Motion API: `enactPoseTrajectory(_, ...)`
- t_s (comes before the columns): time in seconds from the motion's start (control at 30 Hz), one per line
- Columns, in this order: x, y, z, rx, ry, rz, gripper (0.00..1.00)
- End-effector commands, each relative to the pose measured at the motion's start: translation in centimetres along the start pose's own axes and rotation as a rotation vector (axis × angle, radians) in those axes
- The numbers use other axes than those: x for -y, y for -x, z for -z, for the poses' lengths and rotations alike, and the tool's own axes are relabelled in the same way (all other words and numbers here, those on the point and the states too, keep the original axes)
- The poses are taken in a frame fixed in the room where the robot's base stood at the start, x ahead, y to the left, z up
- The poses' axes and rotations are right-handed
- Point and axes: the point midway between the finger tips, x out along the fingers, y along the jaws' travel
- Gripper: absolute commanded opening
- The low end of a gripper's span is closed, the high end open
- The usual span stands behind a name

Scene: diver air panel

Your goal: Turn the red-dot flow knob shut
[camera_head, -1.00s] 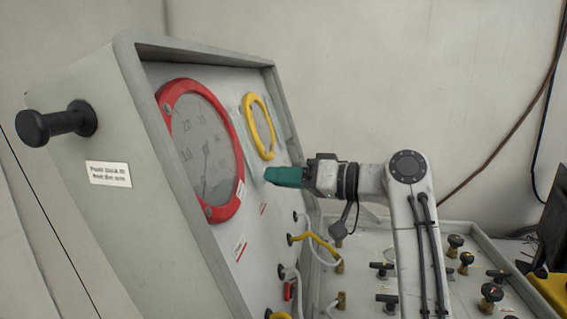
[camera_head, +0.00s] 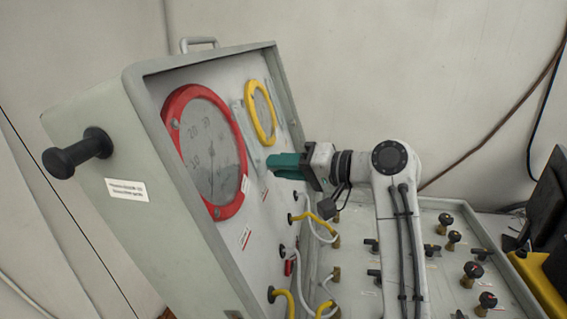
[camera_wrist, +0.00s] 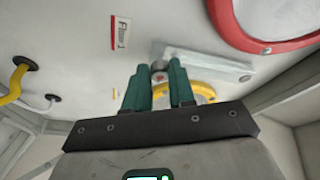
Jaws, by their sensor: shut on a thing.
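My gripper (camera_head: 270,166), with green fingers, reaches the sloped face of the panel (camera_head: 262,215) just below the yellow-ringed gauge. In the wrist view my gripper (camera_wrist: 158,68) has its two fingers on either side of a small grey knob (camera_wrist: 159,77) with a red mark on its end, and is shut on it. The knob sits at the end of a clear flow-meter block (camera_wrist: 210,66). In the head view the fingers hide the knob.
The large red-ringed gauge (camera_head: 239,197) and yellow-ringed gauge (camera_head: 248,110) are close by. Yellow hoses (camera_head: 305,217) plug in lower on the panel. A lower deck carries several black knobs (camera_head: 472,270). A black handle (camera_head: 82,153) juts from the panel's side.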

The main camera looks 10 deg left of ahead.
Motion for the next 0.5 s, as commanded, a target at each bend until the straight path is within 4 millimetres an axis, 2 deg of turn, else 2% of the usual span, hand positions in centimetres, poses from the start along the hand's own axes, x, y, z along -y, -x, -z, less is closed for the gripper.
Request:
enactPoseTrajectory(0.23,0.01,0.28,0.38,-0.011,0.001,0.0,0.0)
enactPoseTrajectory(0.27,0.01,0.28,0.39,-0.012,0.001,0.0,0.25)
enactPoseTrajectory(0.5,0.01,0.15,0.21,-0.006,0.001,0.0,0.48)
